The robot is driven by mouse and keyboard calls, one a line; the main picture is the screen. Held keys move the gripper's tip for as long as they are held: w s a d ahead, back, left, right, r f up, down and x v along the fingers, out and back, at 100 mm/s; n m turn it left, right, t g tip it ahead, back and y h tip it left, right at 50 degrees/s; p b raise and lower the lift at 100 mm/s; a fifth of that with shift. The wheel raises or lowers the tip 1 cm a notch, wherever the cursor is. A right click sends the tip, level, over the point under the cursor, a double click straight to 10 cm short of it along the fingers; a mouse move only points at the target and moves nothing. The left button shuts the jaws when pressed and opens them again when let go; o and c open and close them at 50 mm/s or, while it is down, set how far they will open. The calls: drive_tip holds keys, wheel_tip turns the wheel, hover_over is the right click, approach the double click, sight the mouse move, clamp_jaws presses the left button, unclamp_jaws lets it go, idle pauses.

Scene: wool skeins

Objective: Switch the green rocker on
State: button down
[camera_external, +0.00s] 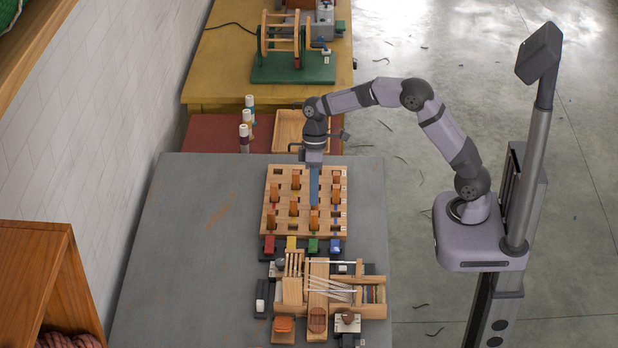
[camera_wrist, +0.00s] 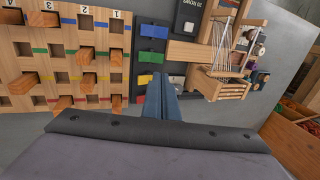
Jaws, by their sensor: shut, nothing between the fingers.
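The green rocker (camera_external: 313,245) sits in a row with red, yellow and blue rockers just in front of the wooden peg board. In the wrist view the green rocker (camera_wrist: 151,56) lies between the blue and yellow ones, just beyond my fingertips. I cannot tell which way it is tipped. My gripper (camera_external: 314,204) points down over the peg board, behind the green rocker in the external view. In the wrist view my gripper (camera_wrist: 161,76) is shut and empty, its blue fingers beside the yellow rocker. I see no contact with the green rocker.
The blue rocker (camera_wrist: 153,31) and yellow rocker (camera_wrist: 145,80) flank the green one; the red rocker (camera_external: 268,245) is at the row's left end. Wooden pegs stand up from the peg board (camera_external: 341,205). A small wooden loom (camera_external: 372,311) stands in front of the rockers. The grey table's left side is clear.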

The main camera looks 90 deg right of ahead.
sight(313, 248)
drive_tip(key=p+x, duration=0.4)
drive_tip(key=x, duration=1)
idle(0.4)
drive_tip(key=shift+a+f+b, duration=0.25)
drive_tip(key=shift+f+b, duration=0.25)
drive_tip(key=shift+r, duration=0.2)
drive_tip(key=shift+d, duration=0.15)
drive_tip(key=shift+d+r, duration=0.15)
drive_tip(key=shift+d, duration=0.5)
